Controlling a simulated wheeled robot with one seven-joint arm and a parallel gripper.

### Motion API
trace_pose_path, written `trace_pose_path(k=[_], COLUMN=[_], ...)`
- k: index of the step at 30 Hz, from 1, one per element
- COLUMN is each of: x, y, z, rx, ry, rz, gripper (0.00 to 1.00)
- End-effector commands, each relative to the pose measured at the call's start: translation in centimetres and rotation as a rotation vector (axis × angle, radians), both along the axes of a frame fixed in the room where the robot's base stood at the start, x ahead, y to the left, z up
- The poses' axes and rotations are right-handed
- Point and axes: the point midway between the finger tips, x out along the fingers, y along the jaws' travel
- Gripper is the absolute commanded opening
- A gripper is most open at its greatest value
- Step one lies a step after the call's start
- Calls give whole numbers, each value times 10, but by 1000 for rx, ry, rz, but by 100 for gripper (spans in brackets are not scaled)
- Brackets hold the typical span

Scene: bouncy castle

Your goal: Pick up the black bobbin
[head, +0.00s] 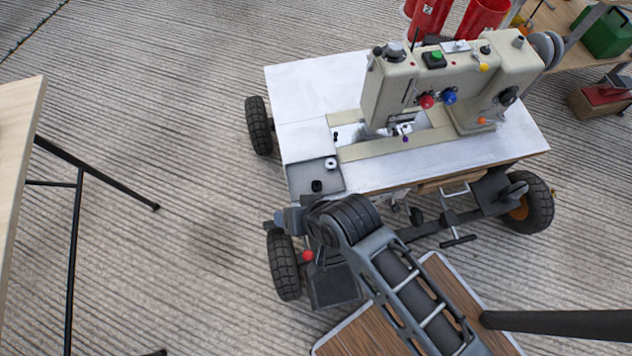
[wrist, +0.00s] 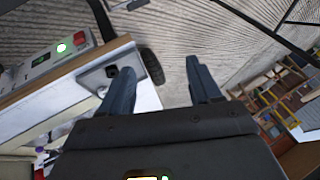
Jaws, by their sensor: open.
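The black bobbin (head: 316,186) sits on a grey tray (head: 300,181) at the front left corner of the white sewing table (head: 300,82). In the wrist view a small dark shape that looks like the bobbin (wrist: 112,71) shows on the tray, left of the fingers. My gripper (head: 284,218) is at the table's front left corner, in front of the tray and mostly hidden by my arm in the head view. In the wrist view its blue-grey fingers (wrist: 162,82) are apart with nothing between them. The gripper is apart from the bobbin.
A pale bobbin-like piece (head: 330,163) lies behind the black one on the tray. A cream sewing machine (head: 450,85) stands to the right. The table has black wheels (head: 258,125). A wooden table (head: 18,140) stands at far left, with clear floor between.

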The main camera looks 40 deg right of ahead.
Motion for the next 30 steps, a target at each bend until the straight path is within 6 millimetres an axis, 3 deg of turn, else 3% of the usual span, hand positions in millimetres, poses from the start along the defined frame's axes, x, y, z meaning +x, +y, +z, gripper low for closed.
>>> trace_pose_path(k=[1,6,12,19,30], x=[17,52,79,89,89], y=[-6,-28,-72,-108,-114], z=[-14,-41,-57,-59,-87], rx=[-3,-25,-88,-146,-156], ry=[36,198,384,510,535], rz=[-2,-12,-51,-94,-102], gripper=[63,63,63,63,63])
